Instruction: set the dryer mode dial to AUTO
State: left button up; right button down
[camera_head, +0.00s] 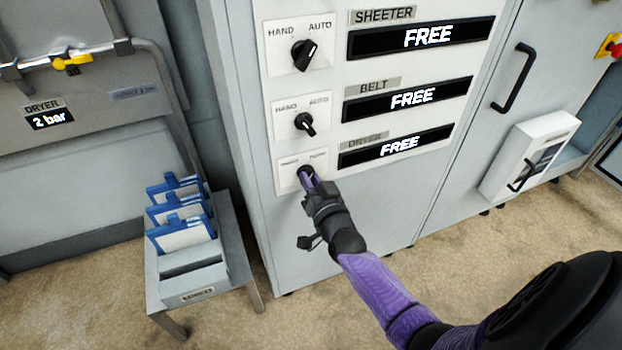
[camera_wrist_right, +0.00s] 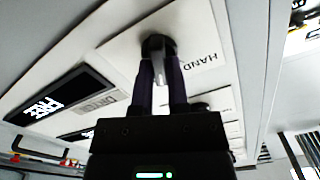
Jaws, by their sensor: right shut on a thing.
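The dryer mode dial (camera_wrist_right: 157,48) is a dark round knob with a grey grip on a white plate marked HAND. In the head view its plate (camera_head: 284,176) is the lowest of three on the cabinet front, and my gripper mostly hides the dial. My right gripper (camera_head: 306,178) is at the dial; in the right wrist view its two fingers (camera_wrist_right: 160,82) are closed on the dial's grip. The DRYER display (camera_head: 398,146) beside it reads FREE. The dial's exact setting is hard to tell. My left gripper is not in view.
Above are the BELT dial (camera_head: 305,122) and the SHEETER dial (camera_head: 304,54), with displays reading FREE. A black door handle (camera_head: 513,77) and a white box (camera_head: 531,155) are at right. A small stand (camera_head: 186,290) with blue-framed cards is at left. Floor shows in front.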

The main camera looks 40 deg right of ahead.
jog(key=shift+m, duration=0.9)
jog(key=c, duration=0.6)
grip_release()
